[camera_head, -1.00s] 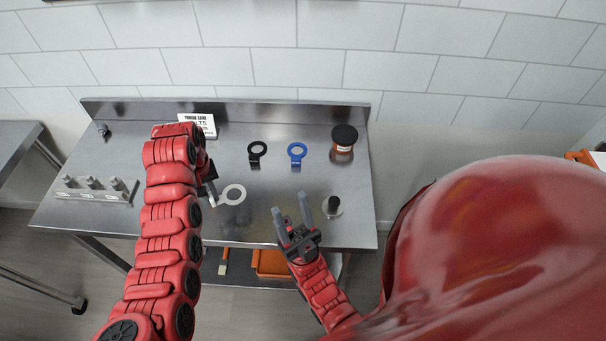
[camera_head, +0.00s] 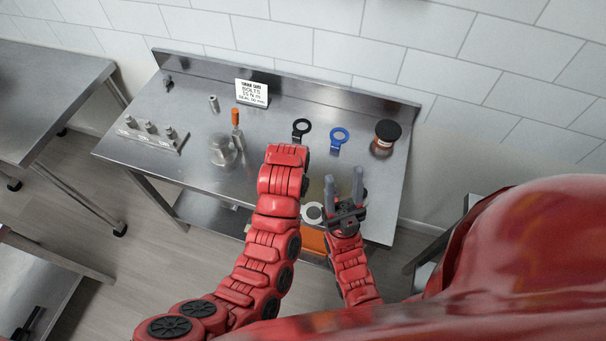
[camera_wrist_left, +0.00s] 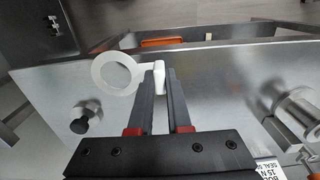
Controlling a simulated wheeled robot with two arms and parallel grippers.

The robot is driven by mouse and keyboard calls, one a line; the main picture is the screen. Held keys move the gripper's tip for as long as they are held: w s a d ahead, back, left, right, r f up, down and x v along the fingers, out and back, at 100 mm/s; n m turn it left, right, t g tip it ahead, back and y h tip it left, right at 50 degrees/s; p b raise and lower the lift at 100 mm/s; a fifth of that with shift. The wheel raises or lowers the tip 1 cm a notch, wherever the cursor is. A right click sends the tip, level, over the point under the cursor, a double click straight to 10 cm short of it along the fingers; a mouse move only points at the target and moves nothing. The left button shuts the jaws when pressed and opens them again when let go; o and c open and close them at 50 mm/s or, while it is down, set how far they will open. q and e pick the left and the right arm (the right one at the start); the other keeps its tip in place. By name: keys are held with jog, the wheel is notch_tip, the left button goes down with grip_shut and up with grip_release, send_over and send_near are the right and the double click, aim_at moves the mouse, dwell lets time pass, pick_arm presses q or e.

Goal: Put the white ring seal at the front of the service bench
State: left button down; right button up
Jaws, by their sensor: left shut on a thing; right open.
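The white ring seal (camera_head: 313,213) shows near the front edge of the service bench (camera_head: 205,175), right of my left arm. In the left wrist view my left gripper (camera_wrist_left: 161,78) is shut on the tab of the seal (camera_wrist_left: 97,74). The ring sticks out to the left of the fingers and overlaps the bench's front edge in that view. I cannot tell its height above the bench. In the head view my left arm hides its own fingers. My right gripper (camera_head: 343,180) is open and empty, just right of the seal.
A black ring (camera_head: 301,127), a blue ring (camera_head: 339,136) and a dark-lidded jar (camera_head: 385,134) stand toward the back right. A sign (camera_head: 252,93), a glass vessel (camera_head: 223,151) and a fitting rack (camera_head: 150,135) are further left. A dark knob (camera_wrist_left: 86,117) stands near the seal.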

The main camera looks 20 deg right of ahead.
pick_arm(q)
jog(key=w+d+b, duration=0.1)
jog(key=w+b, duration=0.2)
jog(key=w+d+b, duration=0.1)
jog(key=w+b, duration=0.2)
jog(key=b, duration=0.1)
jog(key=w+d+f+b, duration=0.1)
jog(key=w+b, duration=0.2)
jog(key=shift+w+d+f, duration=0.1)
jog(key=shift+w+d, duration=0.15)
jog(key=shift+d, duration=0.1)
jog(key=shift+w+d+b, duration=0.25)
jog(key=shift+w+b, duration=0.3)
jog(key=shift+w, duration=0.2)
jog(key=shift+w, duration=0.1)
notch_tip(320, 180, down, 2)
jog(key=shift+d+f+p, duration=0.1)
jog(key=shift+f+p, duration=0.05)
jog(key=shift+p, duration=0.9)
jog(key=shift+f, duration=0.55)
jog(key=shift+f, duration=0.1)
